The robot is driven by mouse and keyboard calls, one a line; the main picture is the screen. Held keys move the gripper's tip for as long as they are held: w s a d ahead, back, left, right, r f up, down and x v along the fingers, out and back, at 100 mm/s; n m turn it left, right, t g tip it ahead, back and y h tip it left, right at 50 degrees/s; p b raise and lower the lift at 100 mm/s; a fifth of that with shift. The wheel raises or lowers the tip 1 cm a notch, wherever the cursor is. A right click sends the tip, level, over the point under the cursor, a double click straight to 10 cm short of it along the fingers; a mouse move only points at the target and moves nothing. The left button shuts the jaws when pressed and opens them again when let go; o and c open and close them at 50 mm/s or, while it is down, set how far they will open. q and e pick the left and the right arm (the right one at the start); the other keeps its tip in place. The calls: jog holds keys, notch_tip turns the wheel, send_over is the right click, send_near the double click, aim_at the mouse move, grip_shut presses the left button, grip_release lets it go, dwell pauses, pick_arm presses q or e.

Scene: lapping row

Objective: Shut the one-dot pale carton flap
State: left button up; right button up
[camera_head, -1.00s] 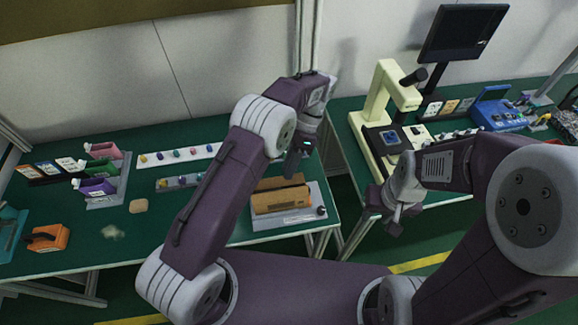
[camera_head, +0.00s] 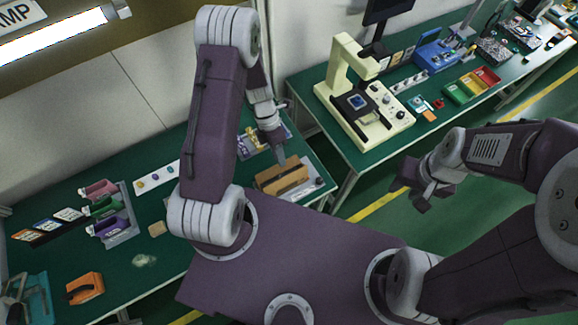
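A tan-brown carton (camera_head: 284,180) sits on a grey base plate (camera_head: 314,190) near the right end of the left table. Its top shows a darker lengthwise gap between tan panels. I cannot make out dots or tell how far any flap stands open. My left gripper (camera_head: 279,158) points down at the carton's back edge, close above or touching it; which one is unclear. Its fingers are seen edge-on, so their opening is hidden. My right gripper (camera_head: 412,193) hangs over the floor gap, away from the carton, holding nothing visible.
A cream microscope-like machine (camera_head: 372,118) stands on the right table, across a floor gap. Left of the carton lie a white strip with coloured knobs (camera_head: 157,178), pink, green and purple holders (camera_head: 106,208), and an orange block (camera_head: 84,288). Bare green tabletop lies around them.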

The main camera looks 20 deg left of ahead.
aim_at(286, 180)
pick_arm(q)
jog(key=x, duration=0.9)
jog(key=shift+p, duration=0.4)
jog(key=shift+f, duration=0.1)
grip_shut()
dwell(0.8)
